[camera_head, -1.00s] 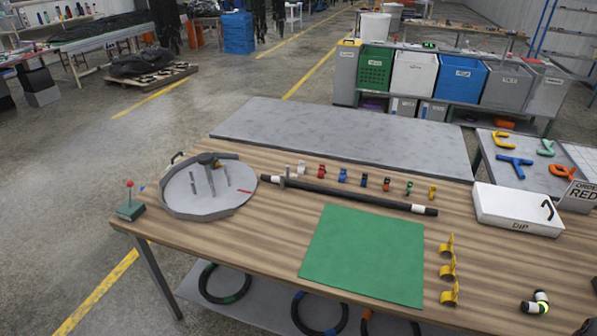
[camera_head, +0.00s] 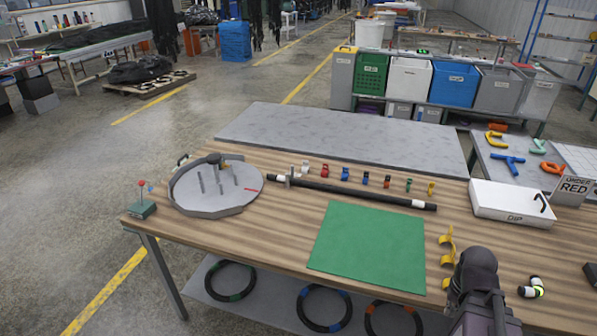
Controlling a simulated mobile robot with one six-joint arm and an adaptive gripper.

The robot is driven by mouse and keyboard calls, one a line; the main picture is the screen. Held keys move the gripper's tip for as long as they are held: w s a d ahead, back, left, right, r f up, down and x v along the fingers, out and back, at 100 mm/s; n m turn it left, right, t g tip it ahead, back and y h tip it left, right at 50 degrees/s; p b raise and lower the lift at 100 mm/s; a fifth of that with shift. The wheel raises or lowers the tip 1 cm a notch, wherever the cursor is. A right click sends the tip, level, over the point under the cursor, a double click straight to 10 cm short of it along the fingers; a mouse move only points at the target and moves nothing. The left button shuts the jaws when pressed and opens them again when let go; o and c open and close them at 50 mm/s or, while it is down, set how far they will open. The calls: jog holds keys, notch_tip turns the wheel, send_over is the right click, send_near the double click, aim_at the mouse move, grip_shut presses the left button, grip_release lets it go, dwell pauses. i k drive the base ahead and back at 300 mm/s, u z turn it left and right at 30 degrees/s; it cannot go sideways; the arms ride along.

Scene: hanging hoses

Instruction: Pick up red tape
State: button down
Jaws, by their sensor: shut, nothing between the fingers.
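A small red piece (camera_head: 325,171) stands in the row of small coloured pieces along the back of the wooden table; it looks like a red tape roll or clip, too small to tell. A thin red mark (camera_head: 250,190) also shows on the right side of the round grey tray (camera_head: 215,208). A dark part of my arm stands at the bottom right, over the table's front edge and far from the red piece. No gripper fingers can be made out.
A black rod (camera_head: 350,193) lies just in front of the row. A green mat (camera_head: 368,240) covers the middle front. Yellow hooks (camera_head: 447,238) stand right of it. A white DIP box (camera_head: 511,205) is at the right. Black hoses (camera_head: 323,308) lie on the shelf below.

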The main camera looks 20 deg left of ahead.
aim_at(325, 170)
jog(key=u, duration=0.85)
jog(key=k, duration=0.95)
jog(key=z, duration=0.05)
jog(key=i, duration=0.85)
